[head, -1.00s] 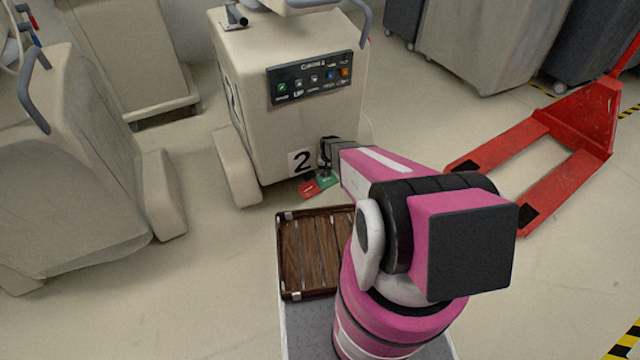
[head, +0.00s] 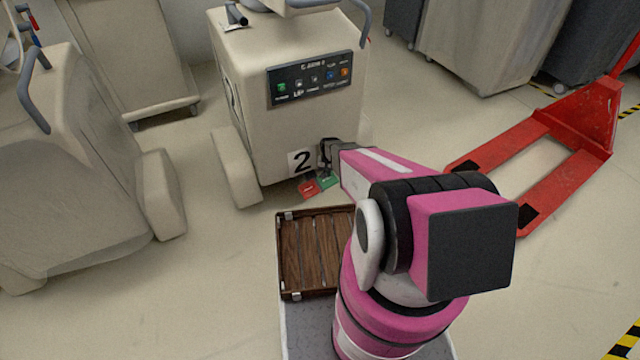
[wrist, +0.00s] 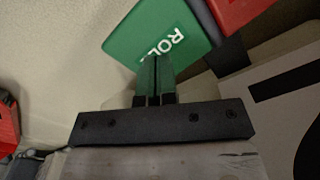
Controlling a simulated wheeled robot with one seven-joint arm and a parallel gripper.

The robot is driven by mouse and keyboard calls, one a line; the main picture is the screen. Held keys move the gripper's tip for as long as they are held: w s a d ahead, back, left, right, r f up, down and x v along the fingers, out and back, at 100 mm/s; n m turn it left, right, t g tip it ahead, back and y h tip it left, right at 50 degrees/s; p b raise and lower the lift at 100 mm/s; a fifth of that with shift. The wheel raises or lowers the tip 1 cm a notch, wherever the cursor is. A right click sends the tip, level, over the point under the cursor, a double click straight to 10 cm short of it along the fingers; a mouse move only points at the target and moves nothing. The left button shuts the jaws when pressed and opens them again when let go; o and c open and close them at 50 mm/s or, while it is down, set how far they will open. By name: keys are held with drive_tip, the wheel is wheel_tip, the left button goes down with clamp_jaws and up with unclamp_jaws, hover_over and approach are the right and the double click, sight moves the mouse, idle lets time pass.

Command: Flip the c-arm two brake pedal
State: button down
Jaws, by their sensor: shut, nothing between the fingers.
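The c-arm two (head: 285,105) is a beige covered cart with a "2" label low on its front. A red pedal (head: 308,188) and a green pedal (head: 328,181) stick out at its foot, side by side. In the wrist view the green pedal (wrist: 160,35) bears letters starting "ROL", and a corner of the red pedal (wrist: 240,10) shows at the top right. My gripper (wrist: 155,60) is shut and empty, its fingertips over the near edge of the green pedal; I cannot tell whether they touch. In the head view my arm partly hides the gripper.
A wooden crate (head: 281,255) sits on my base. A red pallet jack (head: 575,120) stands at the right. Another covered cart (head: 70,170) stands at the left. Open floor (head: 225,240) lies between that cart and my base.

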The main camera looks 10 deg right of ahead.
drive_tip(key=shift+f, duration=0.75)
idle(0.4)
drive_tip(key=shift+r, duration=3.55)
drive_tip(key=s+r+n, duration=0.1)
drive_tip(key=s+r, duration=0.9)
drive_tip(key=r, duration=0.5)
drive_tip(key=s+r+n, duration=0.1)
drive_tip(key=s+r, duration=1)
drive_tip(key=r, duration=0.4)
drive_tip(key=shift+s, duration=0.15)
